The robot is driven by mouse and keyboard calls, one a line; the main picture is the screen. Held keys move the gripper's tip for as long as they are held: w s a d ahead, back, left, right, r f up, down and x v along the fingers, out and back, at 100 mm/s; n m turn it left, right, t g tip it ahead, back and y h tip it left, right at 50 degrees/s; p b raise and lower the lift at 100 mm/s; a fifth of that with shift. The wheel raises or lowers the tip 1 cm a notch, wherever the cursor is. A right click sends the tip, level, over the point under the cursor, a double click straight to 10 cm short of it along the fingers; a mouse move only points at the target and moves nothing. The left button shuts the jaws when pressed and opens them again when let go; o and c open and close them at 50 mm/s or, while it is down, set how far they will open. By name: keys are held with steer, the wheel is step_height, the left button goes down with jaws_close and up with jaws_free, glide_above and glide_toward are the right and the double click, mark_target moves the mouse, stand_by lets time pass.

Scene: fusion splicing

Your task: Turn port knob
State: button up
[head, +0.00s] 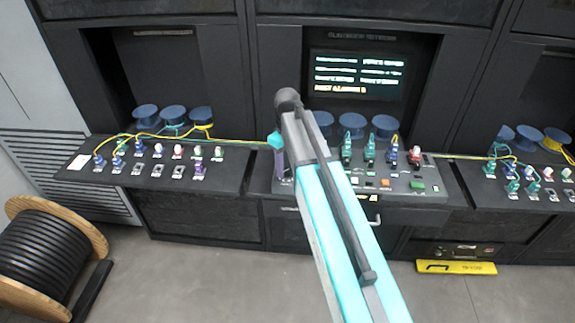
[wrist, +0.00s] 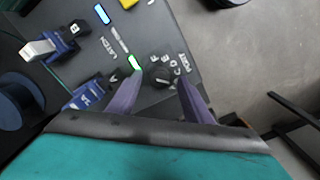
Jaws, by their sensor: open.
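The port knob (wrist: 159,76) is a small round black knob on the dark console panel, with the word PORT and letters printed around it. It shows in the wrist view between the two purple fingers of my gripper (wrist: 156,92). The fingers are spread, one on each side of the knob, and I see no contact. In the head view my arm crosses the middle of the console and hides the knob; a purple finger of my gripper (head: 279,163) shows at the left end of the central console (head: 405,198).
A lit green indicator (wrist: 134,63) and a blue connector (wrist: 88,94) lie left of the knob. A white-tipped connector (wrist: 50,45) is farther left. Spools and coloured connectors line the consoles. A lit screen (head: 355,75) stands behind. A cable reel (head: 45,255) stands on the floor.

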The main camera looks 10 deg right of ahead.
steer(key=shift+f, duration=0.35)
steer(key=shift+c, duration=0.3)
steer(key=c, duration=1)
steer(key=shift+d, duration=0.1)
